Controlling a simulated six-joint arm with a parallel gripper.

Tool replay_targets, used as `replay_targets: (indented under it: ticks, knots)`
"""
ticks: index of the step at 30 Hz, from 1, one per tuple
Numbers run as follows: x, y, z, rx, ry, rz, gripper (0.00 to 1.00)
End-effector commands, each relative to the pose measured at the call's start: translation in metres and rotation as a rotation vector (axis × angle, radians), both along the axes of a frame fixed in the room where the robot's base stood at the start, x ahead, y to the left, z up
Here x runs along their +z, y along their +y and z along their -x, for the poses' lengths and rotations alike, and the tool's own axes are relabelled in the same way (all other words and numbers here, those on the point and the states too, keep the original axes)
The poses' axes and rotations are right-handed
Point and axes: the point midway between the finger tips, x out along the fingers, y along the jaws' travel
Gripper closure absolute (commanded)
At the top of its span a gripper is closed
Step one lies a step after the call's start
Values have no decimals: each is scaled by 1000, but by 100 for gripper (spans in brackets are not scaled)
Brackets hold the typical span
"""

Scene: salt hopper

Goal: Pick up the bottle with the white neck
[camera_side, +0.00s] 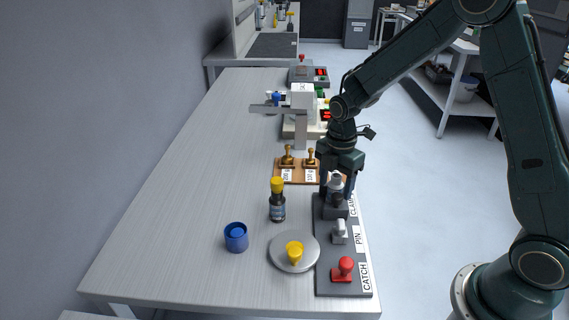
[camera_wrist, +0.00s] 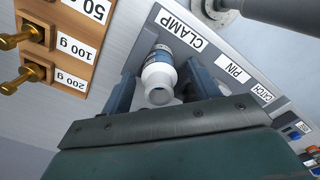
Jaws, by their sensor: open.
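The bottle with the white neck (camera_side: 336,183) stands in the CLAMP place at the far end of a dark board. In the wrist view its white neck and mouth (camera_wrist: 159,78) face the camera, with a bluish band beyond. My gripper (camera_side: 337,188) points down over it, and in the wrist view my gripper (camera_wrist: 163,88) is open with one finger on each side of the neck. I cannot tell whether the fingers touch it. The bottle's lower part is mostly hidden.
The dark board (camera_side: 325,262) also carries a grey PIN knob (camera_side: 340,232) and a red CATCH knob (camera_side: 343,269). A yellow-capped bottle (camera_side: 278,203), a blue cup (camera_side: 236,237) and a round plate (camera_side: 277,254) stand left. A wooden weight rack (camera_side: 298,178) is behind. The table's left is clear.

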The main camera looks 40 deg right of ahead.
Motion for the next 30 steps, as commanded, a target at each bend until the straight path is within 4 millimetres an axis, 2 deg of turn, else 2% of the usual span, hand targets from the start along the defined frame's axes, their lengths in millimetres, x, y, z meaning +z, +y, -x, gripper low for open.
replay_targets:
  ticks: [8,15,16,25,30]
  knots:
    - [0,0,0,0,-1,0,39]
    - [0,0,0,0,-1,0,86]
    - [0,0,0,0,-1,0,89]
    - [2,0,-1,0,-2,0,89]
    - [9,0,-1,0,-5,0,89]
